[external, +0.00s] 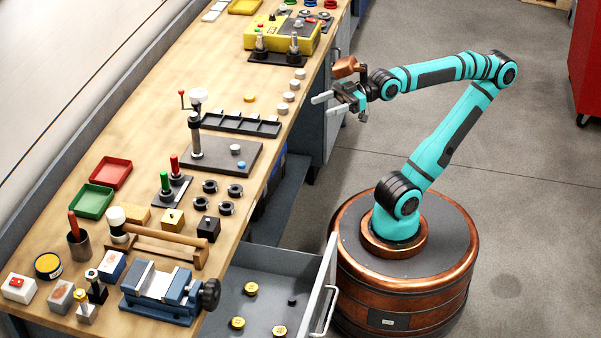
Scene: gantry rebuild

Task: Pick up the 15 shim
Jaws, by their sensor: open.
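My gripper (327,104) is open and empty. It hangs just off the right edge of the workbench, with its fingers pointing left toward a short row of small pale discs (288,96) along that edge. The fingers touch none of them. The discs may be shims, but no number is readable, so I cannot tell which is the 15 shim. A yellow disc (249,98) lies left of the row. A white disc (235,149) and a blue disc (241,165) lie on a dark plate.
A black divided tray (240,124) sits just below the discs, near a post stand (196,130). A yellow box (283,37) stands behind the row. An open drawer (262,304) holding yellow round parts juts out at the front. The bench between the discs and yellow box is clear.

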